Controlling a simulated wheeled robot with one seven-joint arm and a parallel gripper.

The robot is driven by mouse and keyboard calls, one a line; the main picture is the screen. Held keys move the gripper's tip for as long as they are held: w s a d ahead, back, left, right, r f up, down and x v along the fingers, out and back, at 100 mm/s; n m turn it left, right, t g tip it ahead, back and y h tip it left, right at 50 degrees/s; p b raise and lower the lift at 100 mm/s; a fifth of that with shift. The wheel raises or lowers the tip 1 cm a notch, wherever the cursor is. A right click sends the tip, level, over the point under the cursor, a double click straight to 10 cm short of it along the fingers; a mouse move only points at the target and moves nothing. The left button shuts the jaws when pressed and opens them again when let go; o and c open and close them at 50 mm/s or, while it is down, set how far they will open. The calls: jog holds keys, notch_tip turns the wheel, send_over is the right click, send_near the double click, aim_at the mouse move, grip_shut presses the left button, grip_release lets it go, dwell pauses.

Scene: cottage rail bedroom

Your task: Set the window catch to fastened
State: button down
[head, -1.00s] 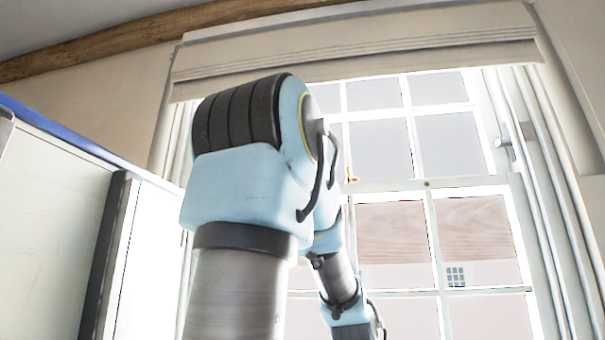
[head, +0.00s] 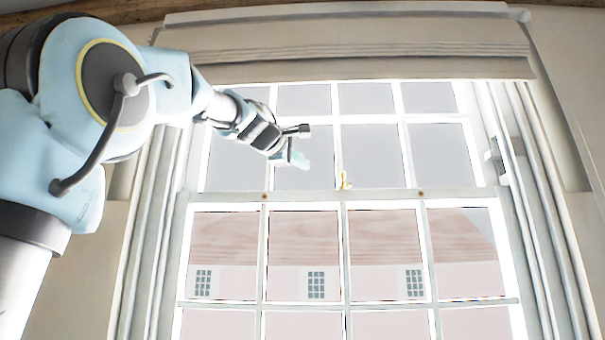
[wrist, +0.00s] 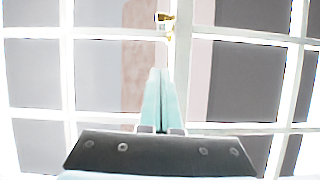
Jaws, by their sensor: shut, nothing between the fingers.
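The window catch (head: 344,181) is a small brass piece standing on the meeting rail (head: 385,193), near the middle of the window. In the wrist view the catch (wrist: 165,22) is near the top centre, ahead of the fingertips. My gripper (head: 303,164) is to the left of the catch in the head view, a little higher, and apart from it. In the wrist view my gripper (wrist: 160,72) has its two pale teal fingers together with nothing between them. The catch is too small and bright for me to tell its setting.
The sash window (head: 304,207) has white glazing bars. A pale blind (head: 350,65) hangs across its top. A small metal fitting (head: 497,160) is on the right frame. Space in front of the panes right of my gripper looks clear.

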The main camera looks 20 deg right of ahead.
aim_at(342, 182)
jog(key=shift+a+r, duration=0.15)
jog(key=shift+r, duration=0.05)
jog(key=shift+w, duration=0.1)
jog(key=w+d+p, duration=0.4)
jog(key=d+p, duration=0.3)
jog(key=d, duration=0.4)
jog(key=shift+f, duration=0.15)
jog(key=shift+s, duration=0.15)
